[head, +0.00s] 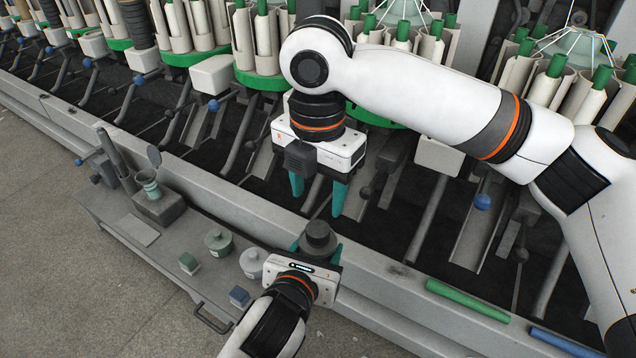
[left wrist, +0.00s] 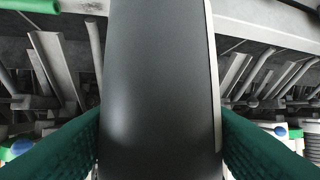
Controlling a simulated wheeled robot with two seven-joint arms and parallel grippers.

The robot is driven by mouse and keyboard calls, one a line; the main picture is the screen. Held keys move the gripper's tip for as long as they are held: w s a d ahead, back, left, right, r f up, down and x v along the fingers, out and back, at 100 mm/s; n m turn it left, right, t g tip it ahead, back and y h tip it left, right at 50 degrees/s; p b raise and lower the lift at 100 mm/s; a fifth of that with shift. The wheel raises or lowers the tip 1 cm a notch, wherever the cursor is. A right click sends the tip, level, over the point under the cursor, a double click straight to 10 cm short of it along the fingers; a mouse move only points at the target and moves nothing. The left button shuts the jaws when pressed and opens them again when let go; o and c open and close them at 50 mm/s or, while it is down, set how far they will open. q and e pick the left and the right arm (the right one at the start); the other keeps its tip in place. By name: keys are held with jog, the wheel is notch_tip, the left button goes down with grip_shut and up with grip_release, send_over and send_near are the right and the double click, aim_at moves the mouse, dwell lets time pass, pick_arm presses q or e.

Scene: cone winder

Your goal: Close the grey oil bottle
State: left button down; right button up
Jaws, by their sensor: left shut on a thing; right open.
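The grey oil bottle (head: 319,246) is a dark, round-topped body with a narrower dark top part (head: 318,231). I cannot tell if that top part is a lid or how firmly it sits. My left gripper (head: 316,252) is shut on the bottle, with one teal finger on each side. In the left wrist view the bottle's dark side (left wrist: 158,90) fills the middle between the two fingers. My right gripper (head: 318,196) is open and empty, pointing down just above the bottle, apart from it.
A green tube (head: 468,301) and blue tube (head: 565,342) lie on the machine's front ledge. Winder spindles stand behind.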

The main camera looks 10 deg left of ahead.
aim_at(318, 228)
jog(key=n, duration=0.4)
jog(key=shift+r, duration=0.15)
jog(key=n, duration=0.5)
jog(key=shift+r+n, duration=0.1)
jog(key=shift+n, duration=0.3)
jog(key=shift+f, duration=4)
jog(key=c, duration=1)
